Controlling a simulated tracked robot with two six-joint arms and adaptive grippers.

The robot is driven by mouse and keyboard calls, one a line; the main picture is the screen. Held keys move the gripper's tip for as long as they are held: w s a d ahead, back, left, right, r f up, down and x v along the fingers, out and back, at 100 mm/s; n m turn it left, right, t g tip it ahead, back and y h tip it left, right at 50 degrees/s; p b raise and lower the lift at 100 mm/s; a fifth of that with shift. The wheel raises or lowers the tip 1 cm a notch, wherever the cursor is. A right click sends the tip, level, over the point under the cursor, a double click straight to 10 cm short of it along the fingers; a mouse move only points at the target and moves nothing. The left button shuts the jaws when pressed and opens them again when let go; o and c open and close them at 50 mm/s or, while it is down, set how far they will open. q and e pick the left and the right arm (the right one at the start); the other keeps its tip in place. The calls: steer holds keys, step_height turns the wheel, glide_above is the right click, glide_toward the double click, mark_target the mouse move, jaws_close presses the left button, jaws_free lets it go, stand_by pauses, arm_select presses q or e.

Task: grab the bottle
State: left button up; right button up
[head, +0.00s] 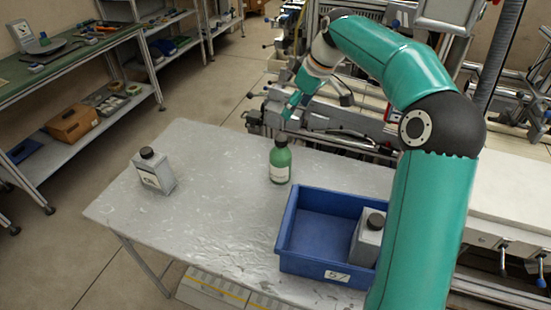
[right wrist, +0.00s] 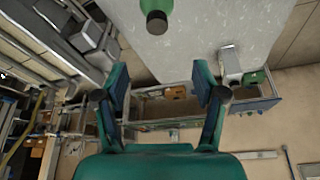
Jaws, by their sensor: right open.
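A green bottle (head: 280,163) with a dark cap and a pale label stands upright on the grey table, behind the blue bin. It also shows at the top of the right wrist view (right wrist: 156,14), beyond my fingertips and cut by the frame edge. My right gripper (head: 283,106) is above and behind the bottle in the head view, apart from it. In the right wrist view the two fingers (right wrist: 163,88) are spread wide with nothing between them. My left gripper is in neither view.
The grey table (head: 215,225) holds a grey canister (head: 154,171) at left and a blue bin (head: 281,252) at right, with another grey canister (head: 368,240) inside. The tabletop between the left canister and the bottle is clear. Machinery (head: 345,130) stands behind the table.

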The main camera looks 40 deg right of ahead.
mark_target(282, 139)
steer(key=x, duration=0.6)
steer(key=p+x, duration=0.1)
steer(key=x, duration=0.3)
steer(key=shift+s+d+f, duration=0.15)
steer(key=shift+s+d, duration=0.1)
steer(key=shift+s, duration=0.05)
steer(key=p+x, duration=0.1)
steer(key=x, duration=0.3)
steer(key=shift+f+p, duration=0.15)
steer(key=shift+p, duration=0.15)
steer(key=shift+w+f, duration=0.25)
steer(key=shift+f, duration=0.35)
steer(key=shift+r, duration=0.1)
jaws_close()
